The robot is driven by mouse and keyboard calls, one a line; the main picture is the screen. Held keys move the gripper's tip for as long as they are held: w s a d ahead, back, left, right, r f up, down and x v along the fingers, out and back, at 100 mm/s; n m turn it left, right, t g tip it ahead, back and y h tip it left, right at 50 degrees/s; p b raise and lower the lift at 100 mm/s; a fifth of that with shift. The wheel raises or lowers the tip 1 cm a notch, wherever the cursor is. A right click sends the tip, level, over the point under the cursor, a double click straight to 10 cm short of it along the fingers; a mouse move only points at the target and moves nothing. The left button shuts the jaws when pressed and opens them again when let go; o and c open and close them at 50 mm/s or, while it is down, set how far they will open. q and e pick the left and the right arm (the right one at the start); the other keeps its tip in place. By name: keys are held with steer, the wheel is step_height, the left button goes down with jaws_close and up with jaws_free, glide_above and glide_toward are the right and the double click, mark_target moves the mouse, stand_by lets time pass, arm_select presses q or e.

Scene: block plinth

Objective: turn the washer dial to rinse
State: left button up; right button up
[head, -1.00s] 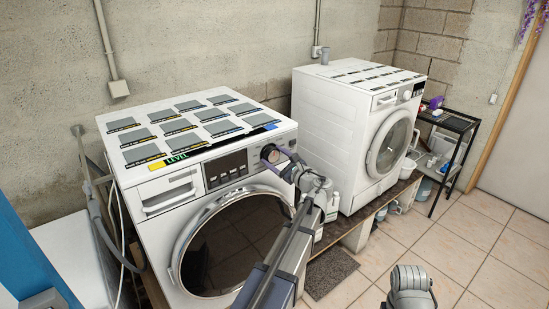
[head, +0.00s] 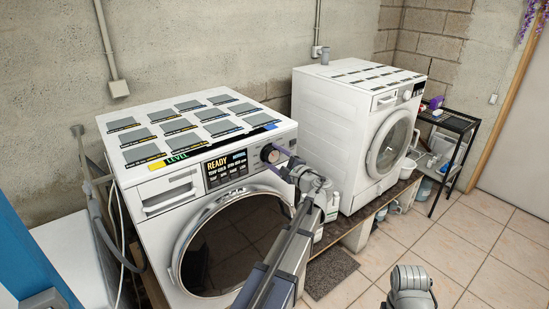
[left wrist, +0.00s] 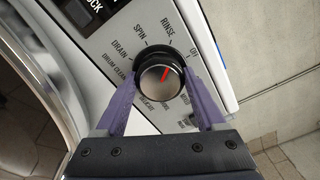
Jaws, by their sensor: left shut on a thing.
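The washer dial (left wrist: 160,84) is a dark round knob with a red pointer line, on the white front panel of the left washer (head: 165,208). In the head view the dial (head: 268,154) sits right of the display. My left gripper (left wrist: 158,76) has its purple fingers shut on either side of the dial. In the left wrist view the pointer leans up and right, toward the RINSE label (left wrist: 168,29) and the OFF label (left wrist: 194,51); I cannot tell exactly which mark it meets. DRAIN and SPIN lie further left. The display (head: 226,167) is lit and reads READY.
A second white machine (head: 335,130) stands to the right on the wooden platform. A black shelf rack (head: 452,120) is beyond it. A bottle stands between the machines, beside my left arm. Tiled floor (head: 475,240) is open at right. Flat labelled tiles cover the washer top.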

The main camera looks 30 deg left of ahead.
arm_select(q)
steer(key=shift+n, duration=0.5)
steer(key=o, duration=1.3)
steer(key=shift+o, duration=0.2)
steer(key=v, duration=0.8)
steer(key=s+d+f+n+g+h, duration=0.2)
steer(key=s+d+f+h, duration=0.5)
steer(key=s+d+f, duration=0.4)
steer(key=s+d+f+n+g+h, duration=0.3)
steer(key=s+d+f+g+h, duration=0.2)
steer(key=d, duration=1.4)
steer(key=s+f+h, duration=0.3)
steer(key=s+f, duration=0.3)
steer(key=s, duration=0.2)
steer(key=shift+s, duration=0.25)
